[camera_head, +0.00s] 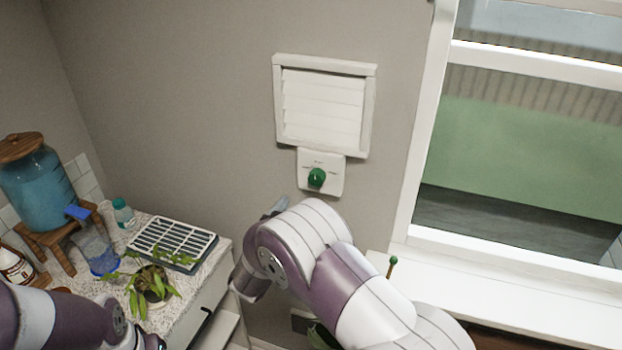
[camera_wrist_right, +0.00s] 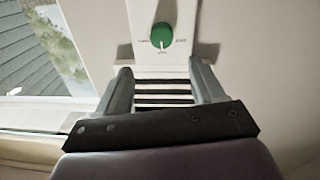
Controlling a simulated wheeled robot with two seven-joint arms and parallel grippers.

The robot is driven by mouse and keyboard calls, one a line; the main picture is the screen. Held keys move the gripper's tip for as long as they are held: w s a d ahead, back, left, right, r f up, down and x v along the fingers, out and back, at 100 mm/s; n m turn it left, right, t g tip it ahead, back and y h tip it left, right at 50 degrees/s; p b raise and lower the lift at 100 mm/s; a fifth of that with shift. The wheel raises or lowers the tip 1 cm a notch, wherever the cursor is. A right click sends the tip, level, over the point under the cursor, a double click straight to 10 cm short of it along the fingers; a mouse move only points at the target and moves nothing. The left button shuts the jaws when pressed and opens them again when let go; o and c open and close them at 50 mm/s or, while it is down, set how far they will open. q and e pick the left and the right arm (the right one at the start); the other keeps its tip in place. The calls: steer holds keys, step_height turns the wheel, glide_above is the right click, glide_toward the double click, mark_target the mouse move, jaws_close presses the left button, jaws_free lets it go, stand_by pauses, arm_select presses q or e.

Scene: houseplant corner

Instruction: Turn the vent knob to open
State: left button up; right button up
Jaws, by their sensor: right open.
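The green vent knob (camera_head: 316,178) sits on a white plate (camera_head: 333,186) on the wall, just under the white slatted vent (camera_head: 322,108). In the right wrist view the knob (camera_wrist_right: 161,36) is beyond the fingertips, with clear space between. Its white mark points down in that picture, toward the middle of several small labels I cannot read. My right gripper (camera_wrist_right: 160,72) is open and empty, its fingers apart. Dark and white stripes (camera_wrist_right: 164,92) show between them. In the head view my right arm hides most of this gripper. My left gripper is out of view.
A window with a white sill (camera_head: 480,290) is at the right. At the left, a counter (camera_head: 203,276) holds a blue water dispenser (camera_head: 38,188), a bottle (camera_head: 123,213), a slatted tray (camera_head: 172,243) and a potted plant (camera_head: 150,285). The wall around the knob is clear.

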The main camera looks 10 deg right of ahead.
mark_target(315, 182)
steer(key=p+x, duration=0.1)
steer(key=x, duration=0.2)
steer(key=p+x, duration=0.1)
steer(key=x, duration=0.5)
steer(key=shift+w+f+p, duration=0.4)
steer(key=shift+w+d+r, duration=0.1)
steer(key=shift+d+r, duration=0.05)
steer(key=shift+d, duration=0.1)
steer(key=shift+w+f, duration=0.15)
steer(key=shift+f, duration=0.05)
steer(key=shift+c, duration=0.6)
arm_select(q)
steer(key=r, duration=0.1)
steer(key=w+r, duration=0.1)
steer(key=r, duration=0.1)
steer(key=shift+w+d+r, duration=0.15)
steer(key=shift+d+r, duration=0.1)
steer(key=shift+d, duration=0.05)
arm_select(e)
steer(key=shift+d, duration=0.1)
steer(key=c, duration=0.9)
